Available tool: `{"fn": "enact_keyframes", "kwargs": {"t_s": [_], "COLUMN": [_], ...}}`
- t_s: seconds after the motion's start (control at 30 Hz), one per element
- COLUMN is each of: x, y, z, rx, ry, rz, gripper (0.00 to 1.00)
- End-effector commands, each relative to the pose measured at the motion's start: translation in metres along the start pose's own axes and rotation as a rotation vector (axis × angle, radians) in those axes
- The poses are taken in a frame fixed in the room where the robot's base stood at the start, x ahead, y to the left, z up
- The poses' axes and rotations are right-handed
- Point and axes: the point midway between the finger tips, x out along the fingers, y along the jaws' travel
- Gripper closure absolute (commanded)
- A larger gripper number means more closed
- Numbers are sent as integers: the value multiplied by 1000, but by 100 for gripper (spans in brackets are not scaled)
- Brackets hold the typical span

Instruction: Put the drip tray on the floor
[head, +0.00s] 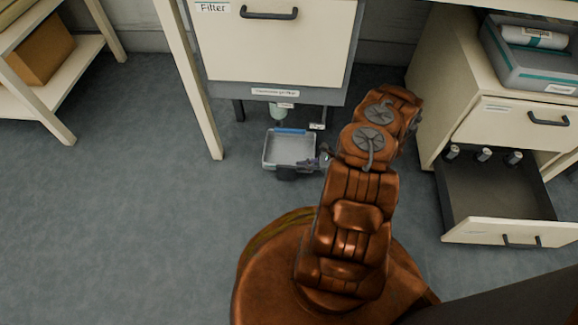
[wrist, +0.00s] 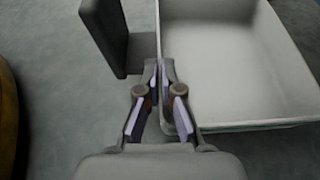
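The drip tray (head: 288,150) is a shallow, empty, pale grey tray below the front of the filter cabinet, with a blue strip along its far edge. A dark patch shows beneath its near side; I cannot tell how high it is above the floor (head: 150,230). My gripper (head: 325,154) is at its right side, small and partly hidden by my arm. In the wrist view, the fingers (wrist: 161,72) are closed together on the wall of the tray (wrist: 240,126), which passes between the fingertips.
The filter cabinet (head: 272,45) stands behind the tray, with a small greenish spout (head: 277,113) under it. A drawer (head: 495,190) stands open at right, with several small cylinders at its back. A dark upright piece (wrist: 106,36) is close beside my fingers. Floor at left is clear.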

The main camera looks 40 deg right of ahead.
Motion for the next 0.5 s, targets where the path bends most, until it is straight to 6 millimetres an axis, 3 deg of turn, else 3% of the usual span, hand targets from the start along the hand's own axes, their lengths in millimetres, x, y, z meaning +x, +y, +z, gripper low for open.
{"fn": "enact_keyframes", "kwargs": {"t_s": [0.2, 0.5], "x": [33, 50], "y": [-20, -29], "z": [8, 14], "rx": [-3, -3], "ry": [-2, -2], "rz": [3, 6], "gripper": [100, 100]}}
